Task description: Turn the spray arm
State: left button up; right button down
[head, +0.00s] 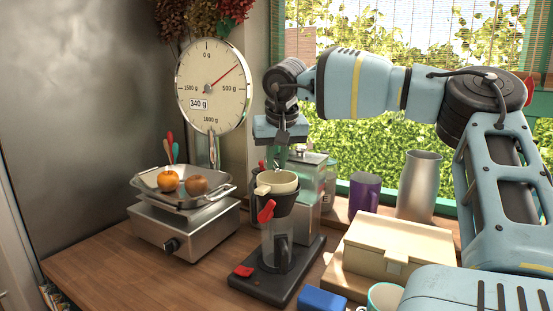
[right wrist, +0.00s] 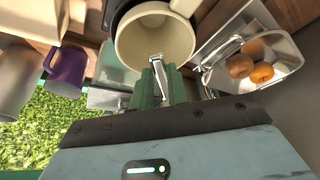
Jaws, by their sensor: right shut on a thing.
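The coffee maker (head: 262,284) stands on the wooden counter, with a dark filter holder and a cream basket (head: 277,181) above its glass jug. My right gripper (head: 282,158) points down just above the basket. In the right wrist view its green fingers (right wrist: 160,88) are shut on the metal spray arm (right wrist: 157,58). The spray arm's tip shows against the near rim of the open basket, which also shows there (right wrist: 153,38). In the head view the fingers mostly hide the spray arm. My left gripper is not in view.
A dial scale (head: 213,86) with fruit in its pan (head: 185,200) stands to the left. A purple mug (head: 364,192), a metal vase (head: 418,186) and a cream box (head: 390,246) are to the right. A blue block (head: 322,301) lies in front. The counter's front left is clear.

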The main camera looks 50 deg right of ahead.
jog(key=shift+r, duration=0.1)
jog(key=c, duration=1.4)
grip_release()
jog(key=shift+o, duration=0.2)
jog(key=v, duration=0.7)
jog(key=shift+s+r, duration=0.25)
jog(key=shift+r, duration=0.05)
